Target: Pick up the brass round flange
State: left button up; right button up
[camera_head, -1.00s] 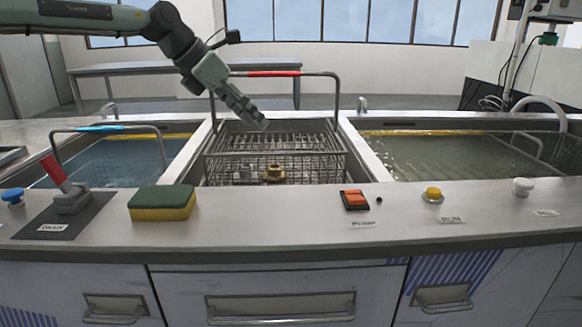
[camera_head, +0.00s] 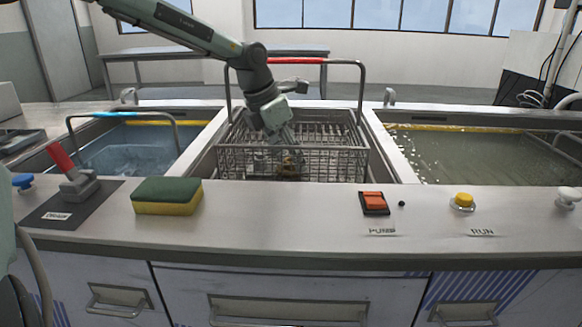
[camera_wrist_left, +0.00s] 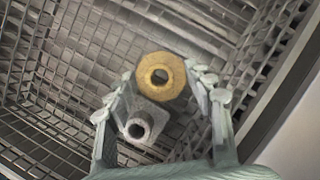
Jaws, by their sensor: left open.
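The brass round flange (camera_wrist_left: 161,76) lies in the wire basket, with a round hole in its middle. In the left wrist view it sits between the fingertips of my left gripper (camera_wrist_left: 165,88), which is open around it. A grey metal part with a round hollow boss (camera_wrist_left: 140,126) lies beside the flange, also between the fingers and nearer the palm in the picture. In the head view my left gripper (camera_head: 284,158) reaches down into the basket, and the flange (camera_head: 292,164) shows only partly behind the basket's wire front. Whether the fingers touch the flange cannot be told. My right gripper is not in view.
The wire basket (camera_head: 230,160) has tall side walls and a handle with a red grip (camera_head: 296,61) above it. Water-filled tanks stand on the left (camera_head: 130,148) and right (camera_head: 480,155). A sponge (camera_head: 167,196), a red lever (camera_head: 62,158) and several switches sit on the front counter.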

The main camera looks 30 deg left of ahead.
pick_arm(q)
grip_shut()
dwell(0.3)
jog(key=shift+r, duration=0.1)
